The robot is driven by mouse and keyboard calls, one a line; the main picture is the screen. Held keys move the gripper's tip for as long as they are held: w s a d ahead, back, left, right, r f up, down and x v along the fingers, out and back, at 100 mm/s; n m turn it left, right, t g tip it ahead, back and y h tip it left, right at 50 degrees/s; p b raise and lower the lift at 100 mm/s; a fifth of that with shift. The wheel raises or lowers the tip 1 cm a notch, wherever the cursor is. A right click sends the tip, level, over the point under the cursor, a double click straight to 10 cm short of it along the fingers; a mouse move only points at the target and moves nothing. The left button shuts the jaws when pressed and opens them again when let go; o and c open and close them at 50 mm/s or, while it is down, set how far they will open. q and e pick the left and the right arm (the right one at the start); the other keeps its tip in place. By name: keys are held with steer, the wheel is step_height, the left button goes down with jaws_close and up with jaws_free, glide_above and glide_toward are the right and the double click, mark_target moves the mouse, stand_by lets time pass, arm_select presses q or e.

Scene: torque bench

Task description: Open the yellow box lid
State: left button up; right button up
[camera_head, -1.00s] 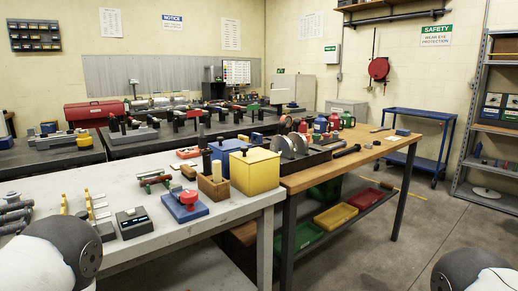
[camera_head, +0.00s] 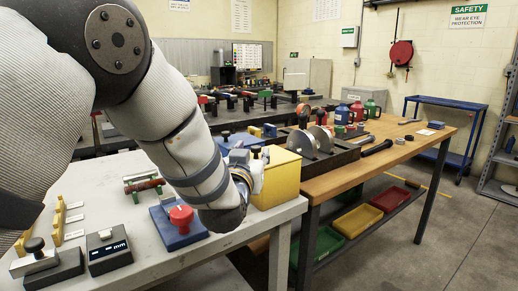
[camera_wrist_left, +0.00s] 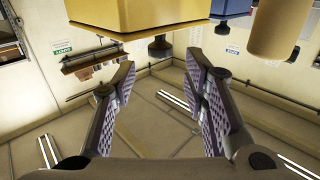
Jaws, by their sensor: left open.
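The yellow box (camera_head: 280,180) stands at the right end of the grey bench, partly hidden behind my left arm; its lid looks shut. In the left wrist view, which appears upside down, the yellow box (camera_wrist_left: 150,15) fills the top middle, with a black knob (camera_wrist_left: 160,48) on its lid. My left gripper (camera_wrist_left: 162,70) is open and empty, its padded fingers either side of the knob's line and apart from it. In the head view, my left gripper (camera_head: 246,172) is beside the box, mostly hidden by the wrist. My right gripper is out of view.
A blue block with a red knob (camera_head: 181,215) sits in front of my left forearm. A black device with a display (camera_head: 108,250) is at the front left. Discs in a dark tray (camera_head: 322,140) stand on the wooden bench right of the box.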

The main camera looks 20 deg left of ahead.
mark_target(256, 147)
arm_select(q)
steer(key=w, duration=0.5)
steer(key=shift+a+f+b, duration=0.3)
steer(key=shift+a, duration=0.05)
steer(key=shift+w+r, duration=0.15)
steer(key=shift+w, duration=0.2)
jaws_close()
steer(key=shift+r, duration=0.1)
